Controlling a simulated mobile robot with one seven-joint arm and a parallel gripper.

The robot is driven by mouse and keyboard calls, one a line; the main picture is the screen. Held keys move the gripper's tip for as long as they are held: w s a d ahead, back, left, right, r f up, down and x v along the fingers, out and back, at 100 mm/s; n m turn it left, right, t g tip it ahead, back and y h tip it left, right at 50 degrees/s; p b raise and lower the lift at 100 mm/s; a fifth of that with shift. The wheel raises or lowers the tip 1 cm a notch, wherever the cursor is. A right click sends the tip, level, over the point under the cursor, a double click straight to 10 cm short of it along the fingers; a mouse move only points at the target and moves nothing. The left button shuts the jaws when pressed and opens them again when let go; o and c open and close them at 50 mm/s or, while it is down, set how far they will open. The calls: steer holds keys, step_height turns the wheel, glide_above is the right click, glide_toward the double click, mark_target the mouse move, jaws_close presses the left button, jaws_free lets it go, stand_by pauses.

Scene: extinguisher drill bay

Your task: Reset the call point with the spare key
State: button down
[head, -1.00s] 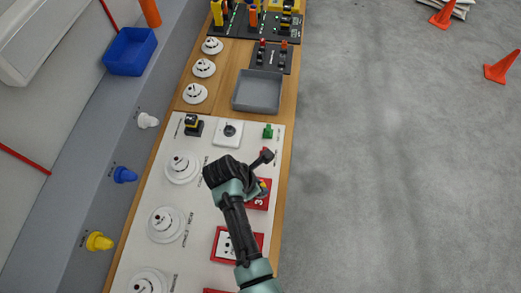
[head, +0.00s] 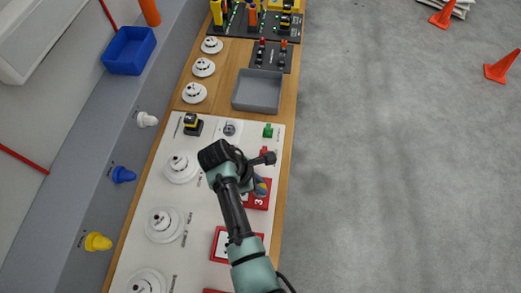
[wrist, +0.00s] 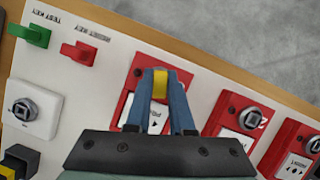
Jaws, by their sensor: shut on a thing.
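My gripper (wrist: 159,84) has blue fingers, shut on a small yellow piece (wrist: 160,86), probably the spare key's head. In the wrist view it lies in front of the nearest red call point (wrist: 130,112). The fingers hide much of that call point's face, and I cannot tell whether the yellow piece touches it. In the head view the same call point (head: 257,201) shows a white 3 beside my gripper (head: 261,187). A red key-shaped piece (wrist: 80,52) and a green one (wrist: 32,36) sit by labels on the white panel.
Two more red call points (wrist: 240,122) (wrist: 296,148) stand along the white panel (head: 143,222). A white lock box (wrist: 33,108), a black and yellow switch (head: 193,124) and round white detectors (head: 165,224) are close by. A grey tray (head: 257,92) lies farther up the bench.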

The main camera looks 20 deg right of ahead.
steer(key=shift+s+a+n+t+p, duration=0.1)
steer(key=shift+n+t+p, duration=0.4)
steer(key=shift+n+p, duration=0.95)
steer(key=shift+a+n+t+p, duration=0.1)
steer(key=shift+n+t+p, duration=0.4)
steer(key=shift+n+p, duration=0.9)
steer(key=shift+s+f+n+t+p, duration=0.1)
steer(key=shift+n+t+p, duration=0.6)
steer(key=shift+n+p, duration=0.9)
stand_by(0.4)
steer(key=shift+n+t+y+p, duration=0.3)
steer(key=shift+n+y+p, duration=0.1)
steer(key=shift+n, duration=1.15)
steer(key=shift+f, duration=0.1)
steer(key=shift+r, duration=0.25)
steer(key=shift+w+d+r, duration=0.1)
steer(key=shift+r, duration=0.95)
steer(key=shift+w+d+r, duration=0.1)
steer(key=shift+r, duration=0.95)
